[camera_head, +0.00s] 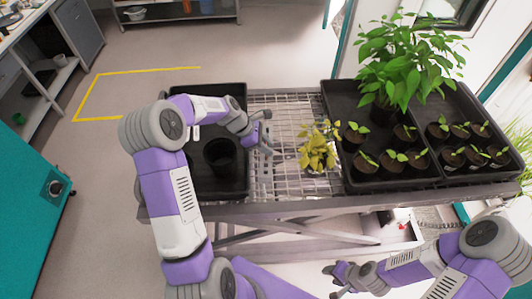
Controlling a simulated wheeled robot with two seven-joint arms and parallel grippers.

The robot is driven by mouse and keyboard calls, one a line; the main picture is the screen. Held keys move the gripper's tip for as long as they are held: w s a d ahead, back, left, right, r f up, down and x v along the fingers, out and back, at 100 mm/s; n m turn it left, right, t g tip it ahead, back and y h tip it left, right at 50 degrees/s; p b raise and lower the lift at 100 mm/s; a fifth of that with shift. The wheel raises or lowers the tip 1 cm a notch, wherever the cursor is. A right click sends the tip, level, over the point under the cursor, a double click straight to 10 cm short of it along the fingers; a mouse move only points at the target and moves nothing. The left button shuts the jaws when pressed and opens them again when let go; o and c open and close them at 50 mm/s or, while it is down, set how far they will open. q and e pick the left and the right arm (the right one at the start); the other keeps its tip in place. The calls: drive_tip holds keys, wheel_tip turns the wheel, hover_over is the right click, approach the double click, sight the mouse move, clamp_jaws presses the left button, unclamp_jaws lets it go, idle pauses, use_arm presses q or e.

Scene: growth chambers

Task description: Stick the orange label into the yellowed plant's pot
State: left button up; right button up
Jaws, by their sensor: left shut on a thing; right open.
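The yellowed plant (318,147) stands on the wire mesh top of the cart, left of the right-hand black tray. Its leaves hide most of its pot. My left gripper (267,146) is over the mesh, just left of the yellowed plant and apart from it. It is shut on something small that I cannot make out. I see no orange label clearly anywhere. My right gripper (338,279) is open and low, in front of the cart and below its top.
A black tray (206,188) with an empty dark pot (221,157) is at the cart's left. Black trays (345,95) at the right hold a tall green plant (400,65) and several seedling pots. Bare mesh (288,112) lies behind the yellowed plant.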

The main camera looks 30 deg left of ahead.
use_arm(q)
drive_tip(key=shift+r+p, duration=2.55)
drive_tip(key=shift+r, duration=0.45)
